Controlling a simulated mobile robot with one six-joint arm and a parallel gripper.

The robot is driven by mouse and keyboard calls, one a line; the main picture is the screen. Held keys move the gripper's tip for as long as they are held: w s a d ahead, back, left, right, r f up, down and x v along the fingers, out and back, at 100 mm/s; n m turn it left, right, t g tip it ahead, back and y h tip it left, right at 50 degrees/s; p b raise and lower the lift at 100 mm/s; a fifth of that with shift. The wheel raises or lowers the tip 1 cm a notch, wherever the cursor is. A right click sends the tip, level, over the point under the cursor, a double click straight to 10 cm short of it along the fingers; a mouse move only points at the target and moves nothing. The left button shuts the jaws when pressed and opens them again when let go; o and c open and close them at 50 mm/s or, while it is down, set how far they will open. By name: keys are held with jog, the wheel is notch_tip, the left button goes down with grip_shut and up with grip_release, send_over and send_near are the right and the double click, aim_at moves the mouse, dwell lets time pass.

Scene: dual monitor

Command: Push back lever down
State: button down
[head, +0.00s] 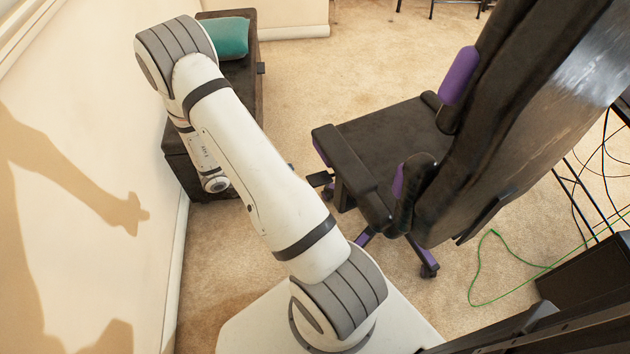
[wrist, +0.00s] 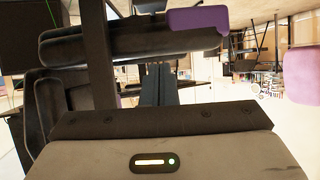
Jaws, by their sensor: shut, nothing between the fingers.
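A black office chair (head: 385,135) with purple trim stands right of my arm in the head view. A small dark paddle (head: 320,179) sticks out beside the seat on the side facing my arm; it looks like a lever, but I cannot tell if it is the back lever. In the wrist view my gripper (wrist: 159,84) is shut and empty, its fingers pointing toward dark chair parts (wrist: 120,45). No lever can be made out clearly there, and contact cannot be told. In the head view my arm hides the gripper.
A dark chest (head: 185,150) with a teal cushion (head: 232,38) stands behind my arm by the left wall. A green cable (head: 475,275) lies on the carpet at right, near a dark box (head: 590,275). Carpet beyond the chair is open.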

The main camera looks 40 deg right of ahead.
jog(key=shift+s+f+g+h, duration=0.3)
jog(key=shift+s+g, duration=0.1)
jog(key=shift+s, duration=0.15)
jog(key=shift+d, duration=0.1)
jog(key=b, duration=0.3)
send_over(313, 182)
jog(key=f, duration=0.4)
jog(key=shift+d, duration=0.2)
notch_tip(313, 182, down, 3)
jog(key=shift+f+b, duration=0.15)
jog(key=shift+b, duration=0.25)
jog(key=shift+a+f, duration=0.15)
jog(key=shift+f, duration=0.25)
